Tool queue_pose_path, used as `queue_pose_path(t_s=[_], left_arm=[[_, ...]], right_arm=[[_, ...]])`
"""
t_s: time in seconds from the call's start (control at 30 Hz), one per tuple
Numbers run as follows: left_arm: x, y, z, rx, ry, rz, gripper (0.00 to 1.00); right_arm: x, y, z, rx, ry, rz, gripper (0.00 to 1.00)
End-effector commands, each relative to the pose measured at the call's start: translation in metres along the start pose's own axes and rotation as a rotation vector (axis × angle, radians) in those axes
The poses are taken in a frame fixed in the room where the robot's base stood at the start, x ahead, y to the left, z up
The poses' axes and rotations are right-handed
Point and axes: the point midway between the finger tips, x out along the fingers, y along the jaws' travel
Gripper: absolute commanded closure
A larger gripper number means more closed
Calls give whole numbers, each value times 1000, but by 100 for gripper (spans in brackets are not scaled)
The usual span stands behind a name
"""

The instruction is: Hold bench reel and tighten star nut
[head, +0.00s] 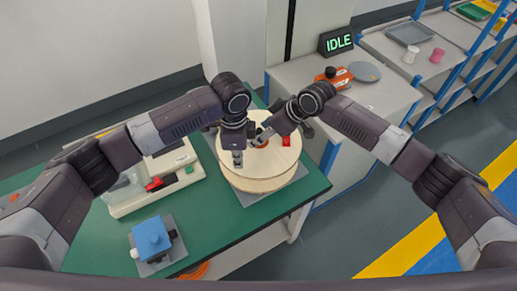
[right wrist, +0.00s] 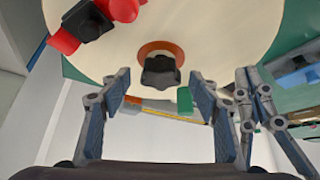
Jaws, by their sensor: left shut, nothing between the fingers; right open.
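The bench reel (head: 263,184) is a round pale wooden drum lying flat on the green bench. The black star nut (right wrist: 160,74) sits in an orange ring at its centre, between and just beyond the tips of my right gripper (right wrist: 159,95). My right gripper (head: 263,136) is open over the middle of the reel; it hides most of the nut in the head view. My left gripper (head: 238,160) is shut and empty, at the left side of the reel top; whether it touches the wood is unclear. It also shows in the right wrist view (right wrist: 250,100).
A red part (head: 286,141) stands on the reel's top. A cream machine (head: 130,198) is left of the reel, and a blue block device (head: 151,237) is at the bench's front. An IDLE display (head: 337,41) stands on the grey cabinet behind.

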Motion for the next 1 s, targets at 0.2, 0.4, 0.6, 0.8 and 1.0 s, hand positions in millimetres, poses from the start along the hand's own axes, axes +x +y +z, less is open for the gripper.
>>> queue_pose_path(t_s=[0.2, 0.4, 0.6, 0.8, 1.0], left_arm=[[5, 0, 0, 0, 0, 1, 100], [9, 0, 0, 0, 1, 1, 100], [13, 0, 0, 0, 0, 1, 100], [18, 0, 0, -1, -1, 1, 100], [19, 2, 0, 0, -2, 4, 100]], right_arm=[[0, 0, 0, 0, 0, 0, 44], [0, 0, 0, 0, 0, 0, 44], [0, 0, 0, 0, 0, 0, 44], [0, 0, 0, 0, 0, 0, 45], [0, 0, 0, 0, 0, 0, 67]])
